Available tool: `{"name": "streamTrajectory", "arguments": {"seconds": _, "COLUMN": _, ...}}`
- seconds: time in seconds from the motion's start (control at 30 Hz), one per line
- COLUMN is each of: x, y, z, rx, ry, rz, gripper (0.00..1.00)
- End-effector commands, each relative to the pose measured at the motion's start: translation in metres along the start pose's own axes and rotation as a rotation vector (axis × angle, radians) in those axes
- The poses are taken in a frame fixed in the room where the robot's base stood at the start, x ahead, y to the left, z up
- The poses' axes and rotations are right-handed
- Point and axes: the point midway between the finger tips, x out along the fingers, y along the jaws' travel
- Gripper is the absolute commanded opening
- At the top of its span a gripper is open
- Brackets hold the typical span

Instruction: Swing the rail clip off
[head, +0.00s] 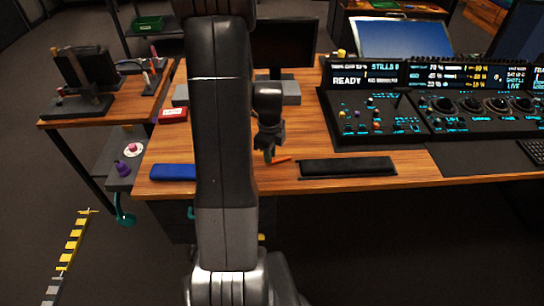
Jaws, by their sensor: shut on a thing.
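My gripper (268,152) points down near the front edge of the wooden desk, just right of my own arm link. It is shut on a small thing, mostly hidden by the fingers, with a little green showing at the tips. A thin orange-red piece (280,160) lies beside the fingertips on the right. I cannot tell whether it is joined to what I hold. I cannot make out for sure which thing is the rail clip.
A black flat pad (347,167) lies to the right, with a control console (375,115) behind it. A blue case (172,172) lies left. A grey side shelf (120,178) holds small purple and pink things. My arm hides part of the desk.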

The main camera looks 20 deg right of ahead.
Motion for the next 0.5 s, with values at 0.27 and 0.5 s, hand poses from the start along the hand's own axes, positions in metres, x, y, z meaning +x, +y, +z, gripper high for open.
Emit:
{"name": "streamTrajectory", "arguments": {"seconds": 0.27, "x": -0.0005, "y": -0.0048, "z": 0.0043, "rx": 0.077, "ry": 0.000, "rz": -0.001, "gripper": 0.00}}
{"name": "streamTrajectory", "arguments": {"seconds": 0.5, "x": -0.0006, "y": -0.0055, "z": 0.0048, "rx": 0.092, "ry": 0.000, "rz": -0.001, "gripper": 0.00}}
